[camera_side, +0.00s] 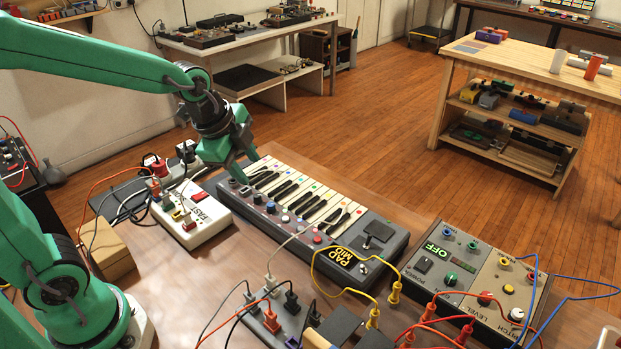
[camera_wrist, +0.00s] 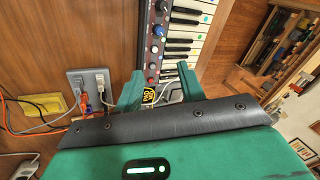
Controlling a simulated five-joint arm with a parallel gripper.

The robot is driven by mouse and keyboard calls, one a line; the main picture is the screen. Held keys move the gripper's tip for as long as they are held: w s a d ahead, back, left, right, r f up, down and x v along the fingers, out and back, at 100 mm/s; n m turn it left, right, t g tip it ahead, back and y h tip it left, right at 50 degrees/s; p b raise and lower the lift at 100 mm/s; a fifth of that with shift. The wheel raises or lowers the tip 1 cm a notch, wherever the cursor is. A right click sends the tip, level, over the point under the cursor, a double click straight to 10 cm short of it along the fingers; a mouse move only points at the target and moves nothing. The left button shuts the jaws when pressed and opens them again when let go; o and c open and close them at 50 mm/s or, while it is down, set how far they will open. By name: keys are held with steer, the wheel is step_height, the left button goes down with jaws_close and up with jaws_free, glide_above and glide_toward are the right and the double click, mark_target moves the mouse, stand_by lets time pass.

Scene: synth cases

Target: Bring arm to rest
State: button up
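My gripper (camera_side: 246,170) is green and points down over the left end of a grey keyboard (camera_side: 377,262) with coloured dots on its keys. I cannot tell whether its fingertips touch the keyboard. In the wrist view the two green fingers of my gripper (camera_wrist: 160,86) stand apart. The keyboard (camera_wrist: 154,45) shows beyond them, and nothing is held between them. My green arm reaches in from the left, bent and raised above the table.
A white box (camera_side: 203,219) with plugs stands left of the keyboard. A grey plug block (camera_side: 283,307), loose cables and a patch box (camera_side: 487,273) marked OFF crowd the front. A wooden shelf table (camera_side: 545,68) stands behind at right. Bare floor lies between.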

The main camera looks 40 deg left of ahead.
steer(key=s+r+n, duration=0.2)
steer(key=s+n, duration=0.4)
steer(key=s+a+r+n+t, duration=0.1)
steer(key=s+r+n, duration=0.1)
steer(key=s+n, duration=0.5)
steer(key=shift+a+r+n, duration=0.3)
steer(key=shift+s, duration=0.1)
steer(key=shift+c, duration=0.2)
